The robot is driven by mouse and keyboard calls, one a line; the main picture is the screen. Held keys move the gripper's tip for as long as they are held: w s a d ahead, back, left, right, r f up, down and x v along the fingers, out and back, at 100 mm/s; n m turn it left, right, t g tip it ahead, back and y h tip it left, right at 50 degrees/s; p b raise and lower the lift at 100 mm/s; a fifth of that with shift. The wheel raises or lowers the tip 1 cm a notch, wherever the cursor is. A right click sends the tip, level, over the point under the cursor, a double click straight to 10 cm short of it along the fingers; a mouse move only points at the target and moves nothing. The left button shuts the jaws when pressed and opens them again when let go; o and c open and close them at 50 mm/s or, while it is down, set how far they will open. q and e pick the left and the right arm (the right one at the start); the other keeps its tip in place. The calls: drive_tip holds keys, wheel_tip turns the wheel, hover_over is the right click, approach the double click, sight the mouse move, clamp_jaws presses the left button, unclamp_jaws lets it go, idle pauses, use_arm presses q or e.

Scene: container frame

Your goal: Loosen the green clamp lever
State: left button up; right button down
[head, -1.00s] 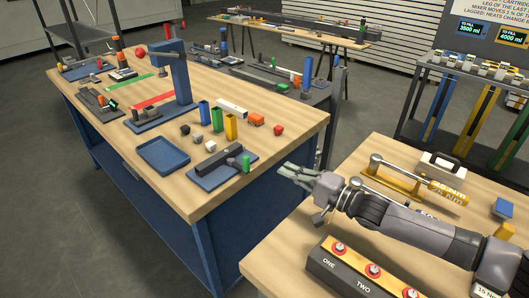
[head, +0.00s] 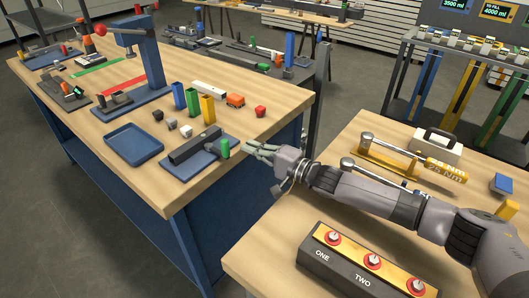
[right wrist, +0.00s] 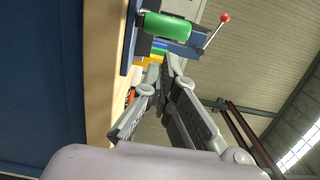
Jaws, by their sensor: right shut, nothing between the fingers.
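The green clamp lever (head: 224,148) stands upright at the right end of a dark clamp block (head: 195,146) on a small blue plate near the table's front right edge. In the right wrist view the green lever (right wrist: 167,26) lies across the top as a thick cylinder. My right gripper (head: 250,147) is just right of the lever in the head view, its fingers pointing toward it. In the right wrist view the fingers (right wrist: 166,66) are shut and empty, with their tips below the lever and a gap in the picture. My left gripper is not in view.
A blue tray (head: 133,143) and several small blocks lie left of and behind the clamp. Blue, green and yellow bins (head: 207,108) stand behind it. A second table with a red-button box (head: 362,268) and torque wrenches (head: 415,162) lies below my right arm.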

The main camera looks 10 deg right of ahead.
sight(227, 150)
drive_tip(key=shift+x, duration=1.7)
drive_tip(key=shift+s+a+p, duration=0.25)
drive_tip(key=shift+s+p, duration=0.35)
drive_tip(key=shift+p, duration=0.15)
drive_tip(key=shift+s+a+p, duration=0.95)
drive_tip(key=shift+s, duration=0.3)
drive_tip(key=shift+s+a, duration=0.6)
drive_tip(key=shift+a, duration=0.15)
